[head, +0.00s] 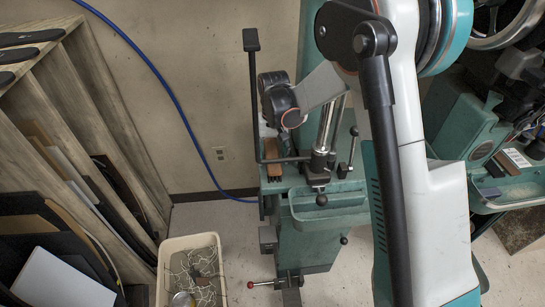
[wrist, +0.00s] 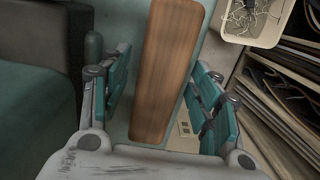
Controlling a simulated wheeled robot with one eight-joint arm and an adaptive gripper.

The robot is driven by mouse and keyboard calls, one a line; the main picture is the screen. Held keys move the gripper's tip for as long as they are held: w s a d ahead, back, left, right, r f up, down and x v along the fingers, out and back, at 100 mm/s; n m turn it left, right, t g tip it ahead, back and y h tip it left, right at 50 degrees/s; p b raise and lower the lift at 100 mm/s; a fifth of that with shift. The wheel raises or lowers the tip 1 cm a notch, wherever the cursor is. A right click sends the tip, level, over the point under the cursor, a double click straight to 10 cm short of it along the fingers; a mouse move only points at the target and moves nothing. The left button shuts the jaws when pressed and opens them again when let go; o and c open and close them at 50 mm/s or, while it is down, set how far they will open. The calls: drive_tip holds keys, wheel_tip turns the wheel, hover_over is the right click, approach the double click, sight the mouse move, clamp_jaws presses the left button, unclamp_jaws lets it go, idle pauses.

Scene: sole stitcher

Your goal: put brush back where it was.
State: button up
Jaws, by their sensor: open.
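The brush shows its long brown wooden back (wrist: 165,75) in the wrist view, running from the top edge down toward my palm. My gripper (wrist: 162,78) is open, with one teal finger on each side of the brush. A gap shows on the left, while the right finger is close to the brush's edge, and I cannot tell whether it touches. In the head view a small brown block that looks like the brush (head: 273,160) sits on the green machine's (head: 318,225) ledge. The fingers cannot be made out in the head view.
A cream bin (head: 167,250) with tangled white cord stands on the floor at lower left. Wooden shelving (head: 120,130) with sheets is at left. A black rod (head: 253,90) and metal column (head: 327,125) rise close to the brown block. Another machine (head: 462,125) stands at right.

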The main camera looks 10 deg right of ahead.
sight(273, 152)
wheel_tip(273, 152, up, 11)
drive_tip(key=p, duration=0.3)
drive_tip(key=shift+w+f+p, duration=0.15)
drive_tip(key=shift+w+p, duration=0.15)
drive_tip(key=shift+w, duration=0.15)
drive_tip(key=shift+d, duration=0.1)
